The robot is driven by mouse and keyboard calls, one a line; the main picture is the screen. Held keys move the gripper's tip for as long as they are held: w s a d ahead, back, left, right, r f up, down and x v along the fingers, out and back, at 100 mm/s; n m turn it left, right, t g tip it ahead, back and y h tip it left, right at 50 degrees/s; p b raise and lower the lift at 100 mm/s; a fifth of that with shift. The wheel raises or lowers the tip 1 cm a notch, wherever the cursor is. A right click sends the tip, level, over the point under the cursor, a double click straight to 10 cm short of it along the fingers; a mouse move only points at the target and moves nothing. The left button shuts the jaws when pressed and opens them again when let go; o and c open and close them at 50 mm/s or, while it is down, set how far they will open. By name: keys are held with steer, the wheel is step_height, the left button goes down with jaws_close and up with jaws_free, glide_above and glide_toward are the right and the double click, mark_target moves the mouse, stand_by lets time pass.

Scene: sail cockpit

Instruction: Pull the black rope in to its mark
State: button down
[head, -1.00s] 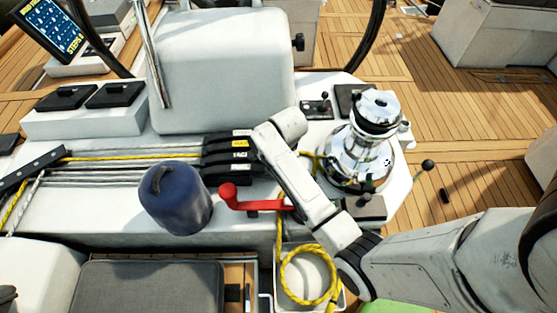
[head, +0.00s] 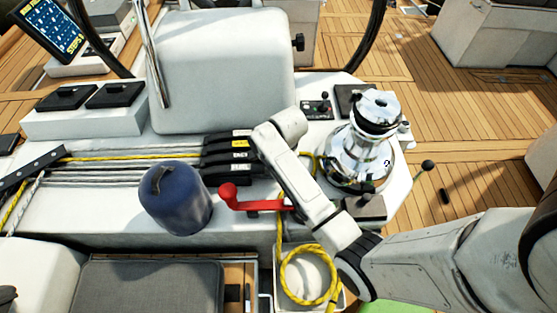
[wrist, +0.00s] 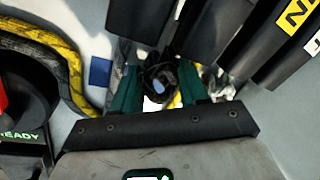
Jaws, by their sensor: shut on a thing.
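My gripper (wrist: 158,92) shows in the wrist view, its two green fingers closed on a dark, rounded thing (wrist: 160,70) that looks like the black rope. Its ends and any mark on it are hidden. In the head view my own arm covers the gripper, beside the black rope clutches (head: 229,157). These carry white and yellow labels. Several lines run into them from the left, a yellow rope (head: 130,156) among them. I cannot make out a black rope there. The clutches' dark bodies (wrist: 215,35) also show in the wrist view.
A chrome winch (head: 357,155) stands right of my arm. A red handle (head: 250,204) and a blue covered drum (head: 175,199) are in front of the clutches. Coiled yellow rope (head: 288,280) lies in a bin below. A small blue patch (wrist: 100,71) is left of my fingers.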

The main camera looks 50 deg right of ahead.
steer(key=s+d+p, duration=0.1)
steer(key=s+d, duration=0.1)
steer(key=s+d+p, duration=0.2)
steer(key=s, duration=0.1)
steer(key=shift+s+d+r, duration=0.1)
steer(key=shift+s+d, duration=0.05)
steer(key=shift+s, duration=0.15)
steer(key=shift+s+d, duration=0.2)
steer(key=c, duration=0.6)
jaws_free()
steer(key=shift+w, duration=0.1)
steer(key=r, duration=0.3)
steer(key=s+r, duration=0.1)
steer(key=r, duration=0.3)
steer(key=s+r, duration=0.1)
steer(key=r, duration=0.2)
steer(key=shift+a+r+p, duration=0.2)
steer(key=shift+a+p, duration=0.15)
